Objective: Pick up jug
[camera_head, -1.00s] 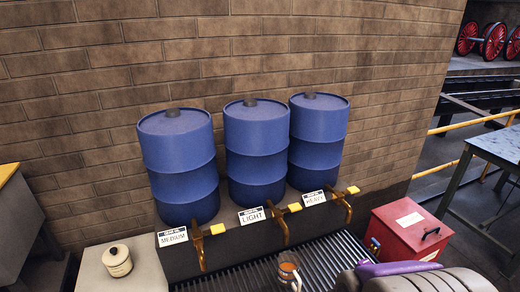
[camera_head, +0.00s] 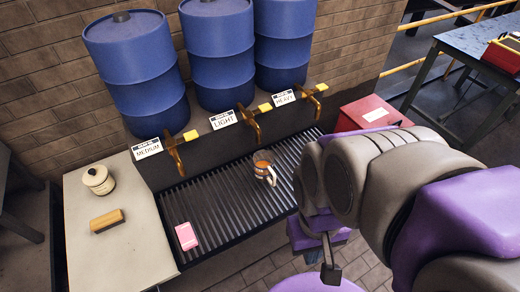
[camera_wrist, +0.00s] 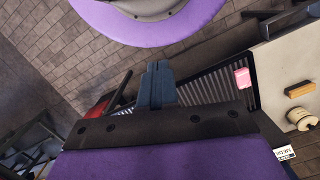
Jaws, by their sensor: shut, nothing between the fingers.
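I cannot make out the jug in the wrist view.
Blue drums (camera_head: 220,50) stand behind the grate (camera_head: 215,205), with brass taps (camera_head: 251,129) projecting over it. A pink box (camera_head: 186,236) lies on the grate's left end. A pale counter (camera_head: 130,255) holds a cream pot (camera_head: 98,180) and brush (camera_head: 106,221). A red box (camera_head: 372,113) stands right.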

